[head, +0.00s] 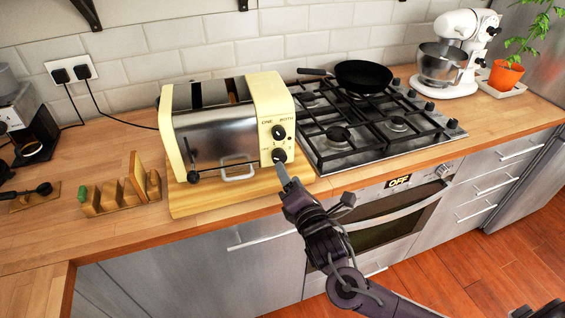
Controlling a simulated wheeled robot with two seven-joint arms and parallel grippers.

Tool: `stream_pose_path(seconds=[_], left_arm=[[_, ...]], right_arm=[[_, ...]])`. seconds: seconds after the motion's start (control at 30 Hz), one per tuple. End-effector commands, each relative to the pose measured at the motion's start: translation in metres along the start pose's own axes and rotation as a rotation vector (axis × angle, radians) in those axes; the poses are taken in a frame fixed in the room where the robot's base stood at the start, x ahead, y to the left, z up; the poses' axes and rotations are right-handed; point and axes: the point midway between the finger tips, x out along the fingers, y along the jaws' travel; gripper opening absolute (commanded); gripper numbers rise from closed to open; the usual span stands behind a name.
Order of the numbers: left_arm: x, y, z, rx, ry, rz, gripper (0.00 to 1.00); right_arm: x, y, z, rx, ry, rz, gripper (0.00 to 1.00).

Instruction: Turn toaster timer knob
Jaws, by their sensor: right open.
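A cream and steel toaster (215,128) stands on a wooden board (205,197) on the counter. Its right end panel faces me and carries two dark round knobs, an upper knob (278,132) and a lower knob (279,155). My left gripper is not in view.
A gas hob (372,122) with a black frying pan (362,75) is right of the toaster. A wooden toast rack (121,194) stands to the left. A white stand mixer (452,55) and an orange plant pot (505,73) are at the back right. An oven handle (392,207) projects below the counter.

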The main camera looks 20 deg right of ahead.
Motion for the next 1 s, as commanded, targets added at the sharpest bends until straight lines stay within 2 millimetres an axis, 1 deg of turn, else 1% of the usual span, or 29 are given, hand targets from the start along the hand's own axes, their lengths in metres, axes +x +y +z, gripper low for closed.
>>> stream_pose_path(seconds=[0.03, 0.1, 0.2, 0.3, 0.47, 0.67, 0.7, 1.0], left_arm=[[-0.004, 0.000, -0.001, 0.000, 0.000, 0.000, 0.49], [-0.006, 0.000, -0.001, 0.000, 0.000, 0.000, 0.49], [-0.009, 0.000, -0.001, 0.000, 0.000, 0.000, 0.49], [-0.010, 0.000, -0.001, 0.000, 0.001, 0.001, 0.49], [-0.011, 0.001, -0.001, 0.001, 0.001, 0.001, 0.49], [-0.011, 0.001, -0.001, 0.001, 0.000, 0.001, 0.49], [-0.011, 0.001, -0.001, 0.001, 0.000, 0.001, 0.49], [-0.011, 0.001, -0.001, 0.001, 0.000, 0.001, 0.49]], right_arm=[[0.010, 0.003, 0.002, 0.000, -0.002, 0.001, 0.57], [0.022, 0.002, 0.002, 0.000, -0.003, 0.000, 0.57], [0.036, 0.002, 0.001, 0.002, -0.001, -0.001, 0.57], [0.047, 0.001, 0.001, 0.002, 0.000, -0.001, 0.57], [0.055, 0.000, 0.000, 0.003, 0.002, -0.002, 0.57], [0.055, 0.000, -0.001, 0.003, 0.002, -0.002, 0.57], [0.055, 0.000, -0.001, 0.003, 0.002, -0.002, 0.56], [0.055, 0.000, -0.001, 0.003, 0.002, -0.002, 0.17]])
